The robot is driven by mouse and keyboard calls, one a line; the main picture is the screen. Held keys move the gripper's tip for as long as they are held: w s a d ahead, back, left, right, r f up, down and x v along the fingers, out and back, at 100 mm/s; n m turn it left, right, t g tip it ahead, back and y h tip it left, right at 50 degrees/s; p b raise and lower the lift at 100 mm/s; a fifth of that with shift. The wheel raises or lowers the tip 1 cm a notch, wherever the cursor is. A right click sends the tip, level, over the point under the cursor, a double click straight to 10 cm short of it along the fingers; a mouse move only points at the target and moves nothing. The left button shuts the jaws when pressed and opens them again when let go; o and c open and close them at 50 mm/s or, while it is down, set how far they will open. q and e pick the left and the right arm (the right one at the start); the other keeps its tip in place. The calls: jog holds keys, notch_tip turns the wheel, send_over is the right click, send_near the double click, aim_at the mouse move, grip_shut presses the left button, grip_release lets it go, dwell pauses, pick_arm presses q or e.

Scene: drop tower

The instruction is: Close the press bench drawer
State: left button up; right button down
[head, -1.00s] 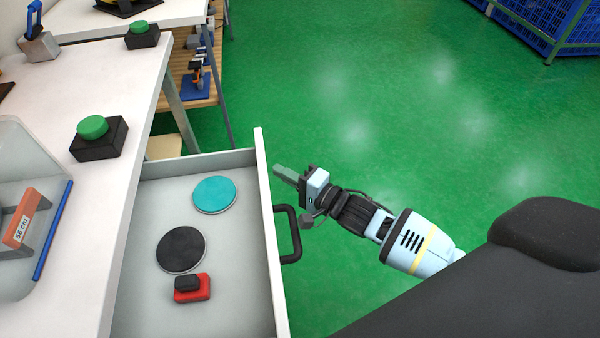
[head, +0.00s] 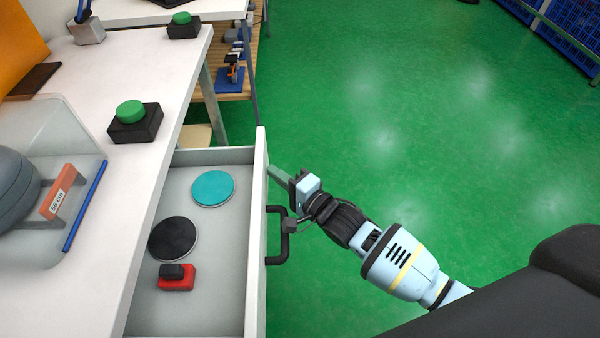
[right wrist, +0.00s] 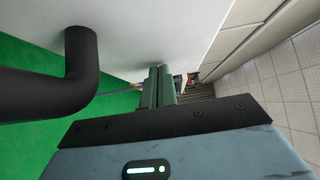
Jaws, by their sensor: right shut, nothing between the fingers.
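The press bench drawer (head: 224,290) stands open in the head view, sticking out to the right from under the white bench top (head: 90,250). Its pale front panel (head: 257,200) carries a black bar handle (head: 283,235), which also shows in the right wrist view (right wrist: 82,60). My right gripper (head: 271,169) is shut and empty, outside the drawer, with its fingertips at the front panel beyond the handle. In the right wrist view the green fingers (right wrist: 160,76) are together and appear to touch the panel. My left gripper is not in view.
The drawer holds a teal disc (head: 212,188), a black disc (head: 173,238) and a red and black block (head: 176,277), all below the rim. A green button on a black box (head: 135,122) stands on the bench. Green floor (head: 420,130) to the right is clear.

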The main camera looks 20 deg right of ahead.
aim_at(215, 187)
jog(key=w+a+b, duration=0.1)
jog(key=a, duration=0.3)
jog(key=w+a, duration=0.1)
jog(key=a, duration=0.4)
jog(key=w+a+b, duration=0.1)
jog(key=w+a, duration=0.1)
jog(key=a, duration=0.2)
jog(key=shift+a+b, duration=0.35)
jog(key=shift+a, duration=0.05)
jog(key=shift+w+a, duration=0.15)
jog(key=shift+a, duration=0.45)
jog(key=shift+d, duration=0.15)
